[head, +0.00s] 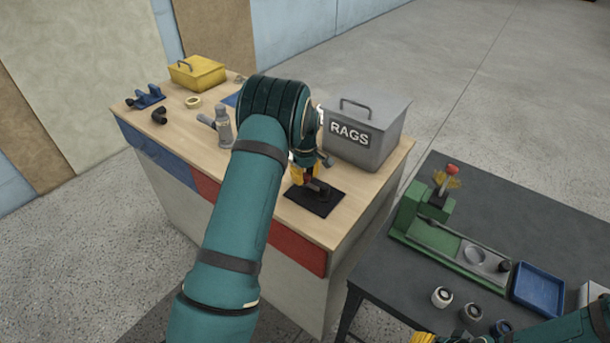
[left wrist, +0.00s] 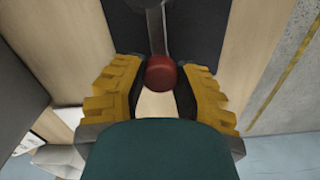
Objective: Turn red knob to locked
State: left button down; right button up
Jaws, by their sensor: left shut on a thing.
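The red knob (left wrist: 161,75) shows in the left wrist view at the end of a grey lever (left wrist: 155,28) over a black plate (left wrist: 195,20). My left gripper (left wrist: 160,80) has its yellow fingers on either side of the knob and is shut on it. In the head view, my left gripper (head: 303,174) is low over the black plate (head: 318,203) on the wooden bench, and its fingers and arm mostly hide the knob. My right gripper (head: 424,338) shows only as a yellow edge at the bottom, so its jaws cannot be judged.
A grey RAGS box (head: 370,132) stands close right of my left gripper. A dark table (head: 530,200) at right holds a green press (head: 410,215) and a blue tray (head: 538,290).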

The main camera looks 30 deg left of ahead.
aim_at(304, 175)
pick_arm(q)
jog(key=c, duration=0.9)
grip_release()
notch_tip(304, 175, up, 12)
jog(key=shift+f, duration=0.1)
